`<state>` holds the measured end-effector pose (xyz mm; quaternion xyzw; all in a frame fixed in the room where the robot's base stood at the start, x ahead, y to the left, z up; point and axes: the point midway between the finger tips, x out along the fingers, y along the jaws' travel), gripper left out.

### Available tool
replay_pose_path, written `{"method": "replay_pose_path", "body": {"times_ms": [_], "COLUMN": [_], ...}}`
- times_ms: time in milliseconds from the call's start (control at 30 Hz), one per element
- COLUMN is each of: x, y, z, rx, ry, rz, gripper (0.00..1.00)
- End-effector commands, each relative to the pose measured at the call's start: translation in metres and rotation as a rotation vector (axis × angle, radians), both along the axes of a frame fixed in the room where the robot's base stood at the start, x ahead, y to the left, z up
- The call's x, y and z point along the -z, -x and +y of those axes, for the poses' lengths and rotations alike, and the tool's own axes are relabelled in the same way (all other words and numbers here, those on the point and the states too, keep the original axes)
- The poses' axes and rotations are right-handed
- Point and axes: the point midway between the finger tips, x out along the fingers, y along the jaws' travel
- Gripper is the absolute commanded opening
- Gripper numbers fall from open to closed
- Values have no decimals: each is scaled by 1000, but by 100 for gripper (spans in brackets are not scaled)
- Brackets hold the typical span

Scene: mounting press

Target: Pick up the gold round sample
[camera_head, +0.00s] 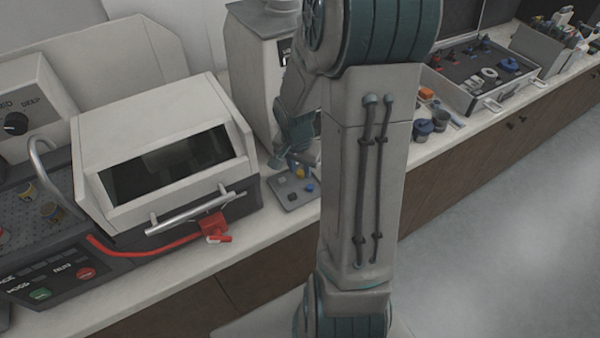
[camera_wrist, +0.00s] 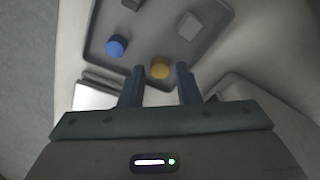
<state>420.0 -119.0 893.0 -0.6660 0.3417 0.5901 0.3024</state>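The gold round sample (camera_wrist: 160,68) sits at the near edge of a grey tray (camera_wrist: 205,70) in the wrist view. My gripper (camera_wrist: 157,80) is open, with its two fingers apart; the sample shows between and just beyond the fingertips. I cannot tell the height of the fingers above the tray. In the head view the tray (camera_head: 290,199) lies on the counter, partly behind my arm. The gold sample (camera_head: 299,172) shows there as a small spot beside my gripper (camera_head: 285,163).
The tray also holds a blue round sample (camera_wrist: 117,46), a light grey square block (camera_wrist: 190,26) and a dark block (camera_wrist: 131,4). In the head view a white machine with a window (camera_head: 160,140) stands left of the tray. A tall grey machine (camera_head: 255,75) stands behind it.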

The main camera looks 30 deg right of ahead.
Motion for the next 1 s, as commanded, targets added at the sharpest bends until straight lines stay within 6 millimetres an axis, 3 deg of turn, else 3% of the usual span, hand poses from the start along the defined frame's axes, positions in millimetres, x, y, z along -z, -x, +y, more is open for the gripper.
{"method": "replay_pose_path", "body": {"times_ms": [300, 433, 767, 1000], "x": [5, 5, 3, -31], "y": [0, 0, -1, -1], "z": [0, 0, 0, -1], "rx": [0, 0, 0, 1], "ry": [0, 0, 0, 2], "rz": [0, 0, -1, -5], "gripper": [30, 0, 0, 0]}}
